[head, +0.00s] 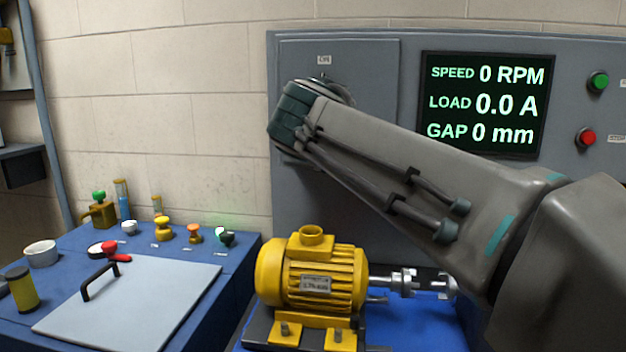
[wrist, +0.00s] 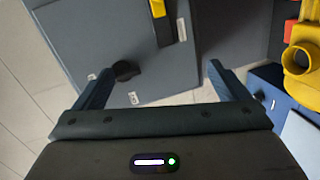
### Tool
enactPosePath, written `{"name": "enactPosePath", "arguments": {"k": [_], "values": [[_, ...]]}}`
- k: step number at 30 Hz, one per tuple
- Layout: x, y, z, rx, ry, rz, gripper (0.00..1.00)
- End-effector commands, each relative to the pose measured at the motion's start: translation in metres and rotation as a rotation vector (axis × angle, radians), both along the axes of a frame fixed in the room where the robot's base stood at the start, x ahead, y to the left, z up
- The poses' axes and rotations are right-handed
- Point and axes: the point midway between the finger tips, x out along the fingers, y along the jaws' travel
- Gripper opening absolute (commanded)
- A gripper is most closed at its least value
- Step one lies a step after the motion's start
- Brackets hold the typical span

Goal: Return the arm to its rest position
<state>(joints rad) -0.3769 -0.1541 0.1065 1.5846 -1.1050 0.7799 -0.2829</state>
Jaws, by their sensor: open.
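My arm (head: 420,180) reaches in from the right in the head view, its teal-capped end raised in front of the grey cabinet and above the yellow motor. My gripper shows in the wrist view (wrist: 160,68), its two dark fingers wide apart with nothing between them. In the head view the gripper is hidden behind my arm. The yellow motor (head: 312,275) sits on the blue bench, with a metal shaft coupling (head: 403,281) at its right. Part of the motor shows at the right of the wrist view (wrist: 300,60), apart from the fingers.
The grey cabinet (head: 290,215) stands behind the arm. Its screen (head: 487,104) reads 0 RPM, 0.0 A and 0 mm. A green button (head: 598,82) and a red button (head: 586,137) are beside it. At left, a blue bench holds a grey plate (head: 130,305) with a black handle and several small items.

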Motion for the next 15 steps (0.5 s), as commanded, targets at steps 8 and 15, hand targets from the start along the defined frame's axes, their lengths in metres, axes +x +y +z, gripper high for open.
{"name": "enactPosePath", "arguments": {"k": [8, 15], "values": [[-0.073, -0.091, -0.141, 0.464, 0.398, -0.312, 0.95], [-0.177, -0.119, -0.243, 0.895, 0.651, -0.65, 0.95]]}}
